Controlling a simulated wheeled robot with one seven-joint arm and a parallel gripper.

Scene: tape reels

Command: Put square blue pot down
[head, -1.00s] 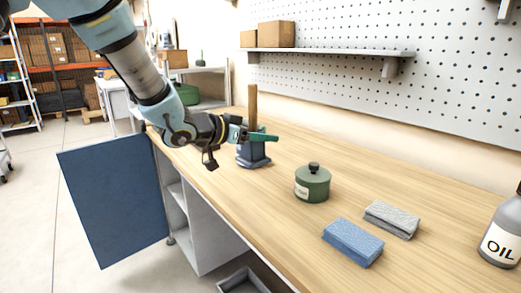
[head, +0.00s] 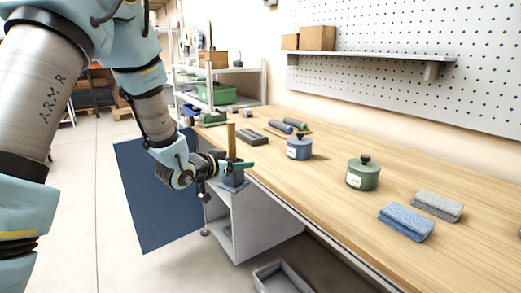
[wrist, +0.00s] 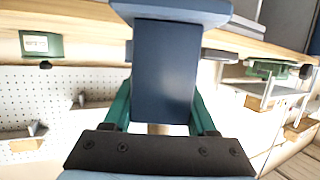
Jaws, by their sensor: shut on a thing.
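The wooden bench (head: 330,165) holds a round blue lidded pot (head: 299,148), a green lidded pot (head: 362,176), a blue cloth (head: 406,222), a grey cloth (head: 437,205) and dark blocks (head: 259,139). A blue cabinet door (head: 160,195) stands open below. A grey tray (head: 284,279) is low in front.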

